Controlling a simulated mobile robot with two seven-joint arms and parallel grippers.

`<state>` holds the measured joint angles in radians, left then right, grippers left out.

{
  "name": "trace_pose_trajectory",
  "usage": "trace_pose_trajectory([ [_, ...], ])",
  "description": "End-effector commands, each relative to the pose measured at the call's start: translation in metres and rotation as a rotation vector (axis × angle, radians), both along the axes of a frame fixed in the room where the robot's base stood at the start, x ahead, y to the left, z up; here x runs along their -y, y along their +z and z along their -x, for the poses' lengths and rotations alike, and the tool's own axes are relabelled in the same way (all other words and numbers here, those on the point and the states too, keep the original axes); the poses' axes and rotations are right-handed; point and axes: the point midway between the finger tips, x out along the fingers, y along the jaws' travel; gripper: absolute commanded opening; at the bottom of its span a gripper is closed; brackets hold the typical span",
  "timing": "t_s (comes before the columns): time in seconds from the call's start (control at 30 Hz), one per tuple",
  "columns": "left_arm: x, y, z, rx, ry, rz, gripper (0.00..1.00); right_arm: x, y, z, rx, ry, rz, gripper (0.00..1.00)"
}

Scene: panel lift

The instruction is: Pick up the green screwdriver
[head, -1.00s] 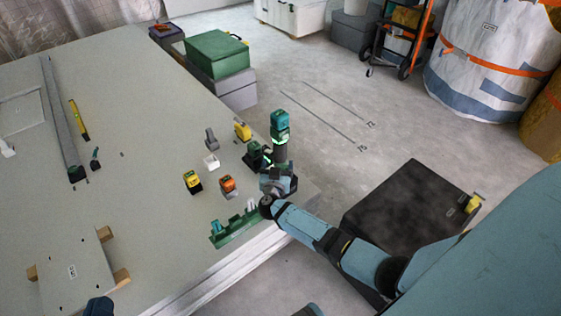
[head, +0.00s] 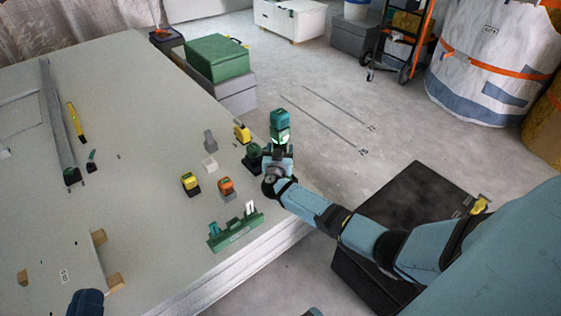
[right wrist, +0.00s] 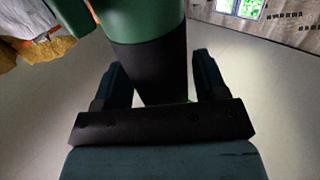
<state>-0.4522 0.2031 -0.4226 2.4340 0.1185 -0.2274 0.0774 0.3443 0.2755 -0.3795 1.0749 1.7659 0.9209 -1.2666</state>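The green screwdriver (head: 253,152), green above and black below, stands near the right edge of the table (head: 150,130). My right arm's wrist is right beside it in the head view, where the fingers are hard to make out. In the right wrist view the screwdriver's green body and black lower part (right wrist: 150,65) fill the upper middle. The two fingers of my right gripper (right wrist: 160,75) are spread either side of the black part, with narrow gaps showing. My left gripper (head: 86,302) shows only as a dark shape at the bottom edge; its fingers cannot be made out.
Yellow tools (head: 242,132) and an orange tool (head: 226,187) stand close by. A green rack (head: 236,232) sits at the near table edge. A panel on wooden blocks (head: 60,275) is at lower left. A black box (head: 410,215) stands on the floor to the right.

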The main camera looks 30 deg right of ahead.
Motion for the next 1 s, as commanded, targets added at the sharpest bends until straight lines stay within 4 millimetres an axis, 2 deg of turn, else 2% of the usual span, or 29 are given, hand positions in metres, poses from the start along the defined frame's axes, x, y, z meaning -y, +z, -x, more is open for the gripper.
trace_pose_trajectory([
  [0.03,0.0,0.0,0.0,0.0,0.0,0.0,0.0,0.0,0.0,0.0,0.0,0.0,0.0,0.54],
  [0.27,0.0,0.0,0.0,0.0,0.0,0.0,0.0,0.0,0.0,0.0,0.0,0.0,0.0,0.01],
  [0.67,0.0,0.004,0.0,0.004,0.002,0.0,0.0,-0.001,0.008,-0.001,0.005,0.001,-0.001,0.0],
  [0.9,-0.004,0.022,0.002,0.046,0.025,0.016,0.0,-0.001,0.037,-0.001,0.006,0.001,-0.001,0.0],
  [1.0,-0.009,0.004,-0.001,-0.036,0.044,-0.036,0.0,0.0,0.057,-0.001,0.007,0.0,-0.002,0.0],
])
